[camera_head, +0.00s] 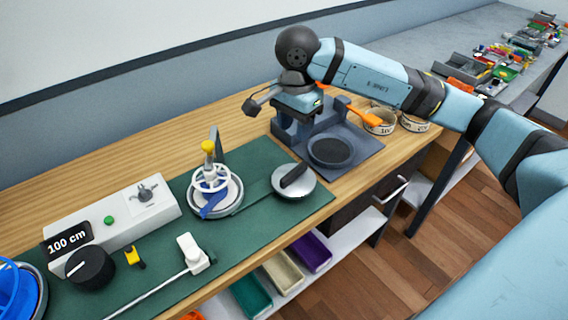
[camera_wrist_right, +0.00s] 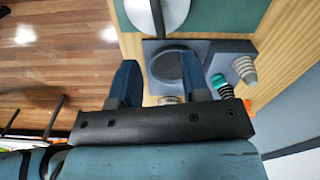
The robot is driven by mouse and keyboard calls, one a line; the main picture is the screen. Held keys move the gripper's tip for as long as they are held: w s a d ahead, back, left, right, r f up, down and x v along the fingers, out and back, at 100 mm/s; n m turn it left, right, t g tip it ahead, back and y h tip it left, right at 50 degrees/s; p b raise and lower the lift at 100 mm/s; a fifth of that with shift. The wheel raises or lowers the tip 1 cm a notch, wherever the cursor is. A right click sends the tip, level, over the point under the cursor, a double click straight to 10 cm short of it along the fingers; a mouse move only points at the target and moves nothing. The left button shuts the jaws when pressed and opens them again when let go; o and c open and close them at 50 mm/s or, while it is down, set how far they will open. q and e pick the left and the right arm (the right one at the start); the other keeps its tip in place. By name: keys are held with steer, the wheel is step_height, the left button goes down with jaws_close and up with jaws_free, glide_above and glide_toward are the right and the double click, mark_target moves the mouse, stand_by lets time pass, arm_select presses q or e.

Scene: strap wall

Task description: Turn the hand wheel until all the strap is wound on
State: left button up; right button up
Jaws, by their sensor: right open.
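The hand wheel (camera_head: 211,179) is a white spoked wheel with a yellow knob on top. It stands over a round light base on the green mat, with blue strap (camera_head: 212,206) showing under and beside it. More blue strap (camera_head: 12,290) shows on a round holder at the left edge. How much is wound on the wheel's base is unclear. My right gripper (camera_head: 299,102) is right of and behind the wheel, above the grey stand, apart from the wheel. In the right wrist view its two blue fingers (camera_wrist_right: 160,78) are spread and empty. My left gripper is out of view.
A white box (camera_head: 125,222) with a "100 cm" sign and a black knob (camera_head: 90,268) stand left of the wheel. A round metal disc with a black bar (camera_head: 296,183) and a grey stand (camera_head: 365,160) lie to its right. Coloured bins are below the front edge.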

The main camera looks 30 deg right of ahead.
mark_target(294, 170)
steer(key=f, duration=1.3)
steer(key=shift+s+a+f, duration=0.1)
steer(key=shift+s+f, duration=0.05)
steer(key=shift+s, duration=0.1)
jaws_close()
